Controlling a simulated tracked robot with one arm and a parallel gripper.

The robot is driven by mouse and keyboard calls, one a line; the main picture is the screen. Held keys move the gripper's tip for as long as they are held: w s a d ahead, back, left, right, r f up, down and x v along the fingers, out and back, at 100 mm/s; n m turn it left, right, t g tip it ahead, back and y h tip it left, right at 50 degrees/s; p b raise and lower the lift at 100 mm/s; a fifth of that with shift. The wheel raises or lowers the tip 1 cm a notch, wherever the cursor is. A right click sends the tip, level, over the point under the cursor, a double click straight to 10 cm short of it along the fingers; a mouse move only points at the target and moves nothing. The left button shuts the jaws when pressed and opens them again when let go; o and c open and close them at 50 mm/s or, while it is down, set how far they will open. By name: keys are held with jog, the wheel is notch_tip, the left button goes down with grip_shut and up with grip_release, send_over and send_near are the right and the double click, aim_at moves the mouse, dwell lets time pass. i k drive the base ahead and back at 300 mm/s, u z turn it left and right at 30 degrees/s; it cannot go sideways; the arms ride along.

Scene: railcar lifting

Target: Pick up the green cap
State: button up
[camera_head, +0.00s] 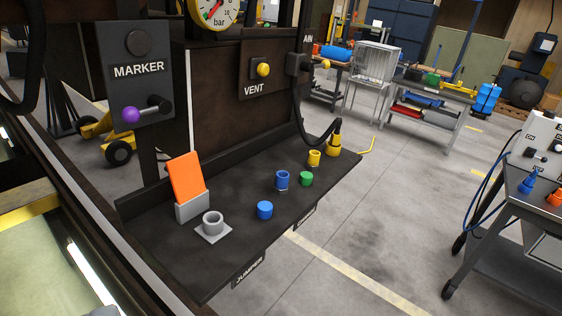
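The green cap (306,179) is a small cylinder standing on the dark shelf (160,240), right of the middle of the picture. A blue ring-shaped holder (282,180) stands close to its left, and a yellow ring-shaped holder (314,158) stands behind it. A blue cap (265,210) stands in front and to the left. My gripper does not show in this view, so its distance to the green cap cannot be seen.
A grey holder (213,224) and an orange card in a grey stand (192,212) occupy the shelf's left part. A yellow plug (334,139) with a black cable stands at the far end. The MARKER panel (139,90) and VENT panel (252,78) rise behind. A cart (530,200) stands right.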

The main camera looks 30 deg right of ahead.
aim_at(306, 178)
jog(key=z, duration=0.45)
jog(key=i, duration=1.05)
jog(key=z, duration=0.8)
jog(key=i, duration=0.25)
jog(key=z, duration=0.3)
